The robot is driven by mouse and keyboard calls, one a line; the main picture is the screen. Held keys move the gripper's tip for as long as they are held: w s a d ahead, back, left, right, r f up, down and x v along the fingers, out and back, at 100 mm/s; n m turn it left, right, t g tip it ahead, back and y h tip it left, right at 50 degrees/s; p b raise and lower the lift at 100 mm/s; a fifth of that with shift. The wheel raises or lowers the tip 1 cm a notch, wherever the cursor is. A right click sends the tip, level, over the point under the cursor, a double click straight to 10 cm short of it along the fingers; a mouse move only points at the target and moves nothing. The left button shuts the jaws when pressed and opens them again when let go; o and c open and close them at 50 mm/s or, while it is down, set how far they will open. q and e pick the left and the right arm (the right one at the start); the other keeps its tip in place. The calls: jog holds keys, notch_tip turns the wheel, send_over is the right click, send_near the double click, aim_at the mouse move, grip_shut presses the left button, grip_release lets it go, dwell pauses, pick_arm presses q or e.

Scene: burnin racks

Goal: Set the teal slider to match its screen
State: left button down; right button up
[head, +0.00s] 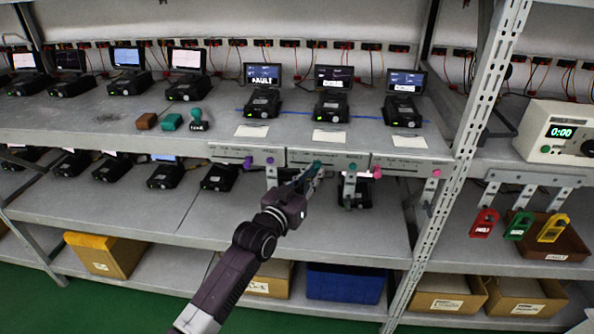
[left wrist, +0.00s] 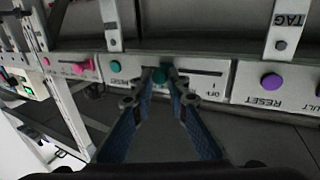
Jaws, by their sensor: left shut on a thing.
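My left gripper (head: 312,172) reaches up to the front edge of the shelf. Its blue-grey fingers are shut on the round teal slider knob (left wrist: 160,76), one fingertip on each side, as the left wrist view shows (left wrist: 159,82). The knob sits at one end of a dark slot in a pale panel (left wrist: 205,84); that view is upside down, and the slot runs to the right there. In the head view the middle panel (head: 300,156) is partly behind my gripper. The screen above it (head: 334,78) is lit, but its text is too small to read.
A purple button (left wrist: 272,82) marked RESET, another teal knob (left wrist: 115,66) and a pink knob (left wrist: 88,65) are on the panels nearby. Metal hanging brackets (left wrist: 280,30) stand close to the panels. A rack post (head: 470,130) rises at the right.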

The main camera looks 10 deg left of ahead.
pick_arm(q)
jog(key=shift+d, duration=0.1)
jog(key=c, duration=1.9)
grip_release()
jog(key=v, duration=1.2)
jog(key=shift+f, duration=0.1)
